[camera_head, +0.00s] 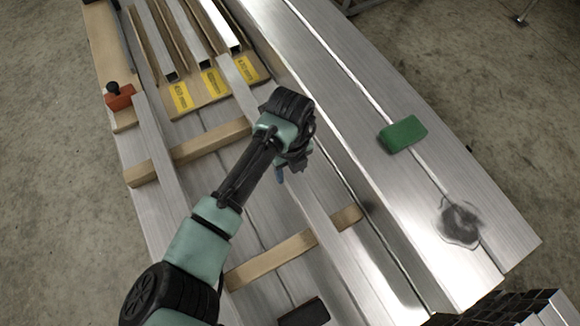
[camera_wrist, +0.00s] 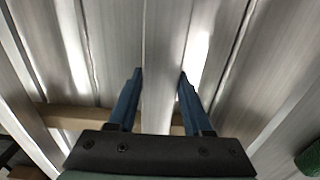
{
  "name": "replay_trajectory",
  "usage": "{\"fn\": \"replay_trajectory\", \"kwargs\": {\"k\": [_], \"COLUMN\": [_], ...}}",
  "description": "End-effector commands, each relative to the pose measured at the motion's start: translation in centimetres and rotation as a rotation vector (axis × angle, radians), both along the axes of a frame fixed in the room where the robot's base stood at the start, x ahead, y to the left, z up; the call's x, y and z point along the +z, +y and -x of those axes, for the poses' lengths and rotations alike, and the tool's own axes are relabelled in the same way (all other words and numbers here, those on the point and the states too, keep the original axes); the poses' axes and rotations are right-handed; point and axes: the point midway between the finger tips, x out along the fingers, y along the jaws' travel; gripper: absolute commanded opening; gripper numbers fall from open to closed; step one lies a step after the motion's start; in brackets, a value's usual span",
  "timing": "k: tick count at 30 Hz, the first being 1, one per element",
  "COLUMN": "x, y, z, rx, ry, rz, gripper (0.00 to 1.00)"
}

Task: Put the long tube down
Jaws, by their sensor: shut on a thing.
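The long tube (camera_head: 308,196) is a straight bare aluminium bar running from the yellow labels at the upper left toward the bottom edge in the head view. My gripper (camera_head: 280,175) is over its middle and hides part of it. In the wrist view the tube (camera_wrist: 163,50) passes between the two blue fingers of my gripper (camera_wrist: 160,73), which is shut on it. The tube crosses above the wooden battens; I cannot tell whether it touches them. A second long tube (camera_head: 160,160) lies to the left across the battens.
Wooden battens (camera_head: 195,151) (camera_head: 265,261) cross the metal bed. Shorter tubes (camera_head: 218,22) lie in a wooden rack with yellow labels (camera_head: 215,82). A red block (camera_head: 120,98) stands at the left, a green block (camera_head: 402,134) at the right, a black box (camera_head: 304,313) at the bottom.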

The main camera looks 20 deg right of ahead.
Motion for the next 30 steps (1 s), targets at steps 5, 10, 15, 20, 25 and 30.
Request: {"fn": "replay_trajectory", "kwargs": {"k": [5,10,15,20,25,30], "x": [-0.4,-0.5,-0.6,-0.6,-0.4,1.6], "y": [0.0,0.0,0.0,0.0,0.0,0.0], "z": [-0.1,-0.1,0.0,0.0,0.0,-0.1], "rx": [0.0,0.0,0.0,0.0,0.0,0.0], "ry": [-0.002,-0.003,0.0,0.0,-0.001,-0.003], "rz": [0.002,0.001,0.0,0.0,0.0,0.0], "gripper": [0.0,0.0,0.79,0.8,0.8,0.8]}}
